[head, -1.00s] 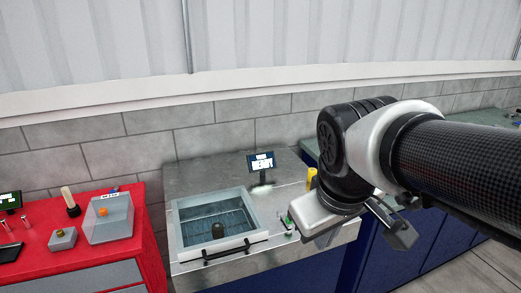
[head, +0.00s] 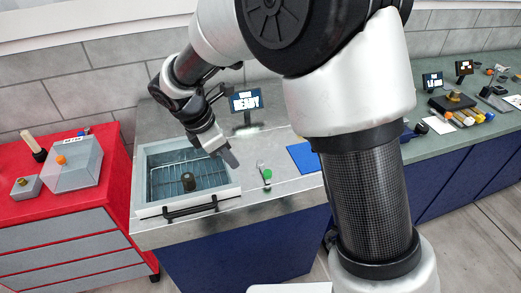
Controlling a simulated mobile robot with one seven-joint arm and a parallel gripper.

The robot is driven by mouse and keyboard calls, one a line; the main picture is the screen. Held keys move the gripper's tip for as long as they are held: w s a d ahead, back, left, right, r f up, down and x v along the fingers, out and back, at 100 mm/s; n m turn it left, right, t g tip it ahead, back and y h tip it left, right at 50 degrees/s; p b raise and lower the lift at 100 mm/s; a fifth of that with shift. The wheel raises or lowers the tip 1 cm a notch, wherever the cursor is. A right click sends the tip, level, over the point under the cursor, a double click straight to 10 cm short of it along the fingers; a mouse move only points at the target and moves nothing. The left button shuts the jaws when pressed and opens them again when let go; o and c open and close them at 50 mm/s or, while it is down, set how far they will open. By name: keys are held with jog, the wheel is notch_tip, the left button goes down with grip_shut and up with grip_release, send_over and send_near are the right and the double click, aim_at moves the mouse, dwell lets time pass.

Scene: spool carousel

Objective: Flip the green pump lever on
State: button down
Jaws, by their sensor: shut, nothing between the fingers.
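The green pump lever (head: 267,174) stands on the metal counter just right of the glass-lidded basin (head: 139,165). It has a green knob, and a second small green part sits just below it. My gripper (head: 232,160) is shut and empty, pointing down and to the right above the basin's right edge. It is to the left of the lever and appears apart from it. A small screen (head: 245,101) reading READY stands behind the lever.
The basin has a black front handle (head: 190,207) and a dark round object (head: 188,181) inside. A blue mat (head: 304,157) lies right of the lever, partly behind my arm. A red cabinet (head: 60,212) stands left. A green-topped bench (head: 440,150) with several small items stands right.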

jog(key=shift+w+a+f+n, duration=0.15)
jog(key=shift+a+f+n, duration=0.05)
jog(key=shift+f+n, duration=0.1)
jog(key=x, duration=0.9)
jog(key=shift+f, duration=0.25)
jog(key=d, duration=0.1)
jog(key=w+d, duration=0.1)
jog(key=d, duration=0.1)
jog(key=shift+w+f, duration=0.15)
jog(key=shift+w, duration=0.1)
jog(key=shift+w+d, duration=0.25)
jog(key=shift+d, duration=0.15)
jog(key=shift+d, duration=0.1)
